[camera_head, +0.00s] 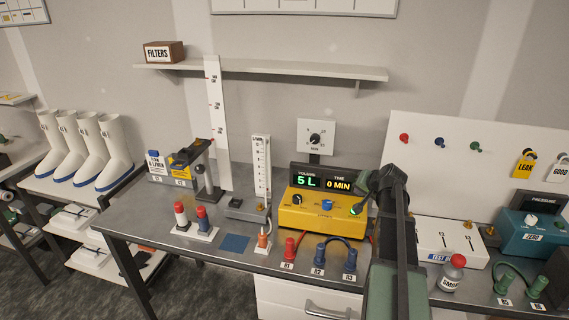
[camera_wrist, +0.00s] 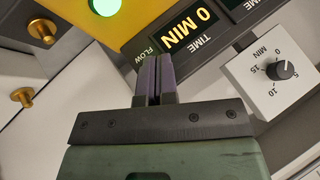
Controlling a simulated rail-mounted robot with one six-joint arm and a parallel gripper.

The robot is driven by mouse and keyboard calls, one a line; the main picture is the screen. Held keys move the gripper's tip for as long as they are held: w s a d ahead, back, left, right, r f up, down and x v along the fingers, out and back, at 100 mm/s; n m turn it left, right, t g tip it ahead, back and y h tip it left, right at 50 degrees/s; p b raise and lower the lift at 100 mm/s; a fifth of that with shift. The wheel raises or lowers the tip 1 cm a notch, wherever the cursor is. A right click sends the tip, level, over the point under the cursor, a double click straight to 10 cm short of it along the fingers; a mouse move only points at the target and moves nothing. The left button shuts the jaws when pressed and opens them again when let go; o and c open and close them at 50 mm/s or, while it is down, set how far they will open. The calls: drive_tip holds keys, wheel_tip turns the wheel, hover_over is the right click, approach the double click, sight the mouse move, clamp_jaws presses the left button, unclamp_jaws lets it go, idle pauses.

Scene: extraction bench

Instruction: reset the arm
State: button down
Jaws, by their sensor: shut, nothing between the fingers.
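My arm reaches up from the lower right in the head view, and my gripper (camera_head: 366,186) is at the right end of the yellow pump unit (camera_head: 318,217). In the wrist view the two dark fingers of my gripper (camera_wrist: 155,62) are together with nothing between them. They point at the display panel (camera_wrist: 202,36), which reads 0 MIN; in the head view the display (camera_head: 322,181) reads 5 L and 0 MIN. A lit green button (camera_head: 355,209) is just below my gripper. I cannot tell whether the fingers touch the unit.
A dial timer (camera_head: 315,138) stands behind the unit, and a tall white ruler (camera_head: 216,120) stands left. Red and blue posts (camera_head: 290,250) line the front. A white test box (camera_head: 450,240) and red-capped bottle (camera_head: 453,272) are right of my arm. A shelf (camera_head: 290,70) runs above.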

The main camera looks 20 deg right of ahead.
drive_tip(key=s+a+f+n+g, duration=0.1)
drive_tip(key=s+a+n+g, duration=0.2)
drive_tip(key=a, duration=1)
drive_tip(key=s+a+f+n+g, duration=0.2)
drive_tip(key=s+a, duration=0.6)
drive_tip(key=a, duration=0.5)
drive_tip(key=s+a+f+n+g, duration=0.2)
drive_tip(key=s+a+n+g, duration=0.2)
drive_tip(key=a, duration=0.9)
drive_tip(key=shift+s, duration=1.1)
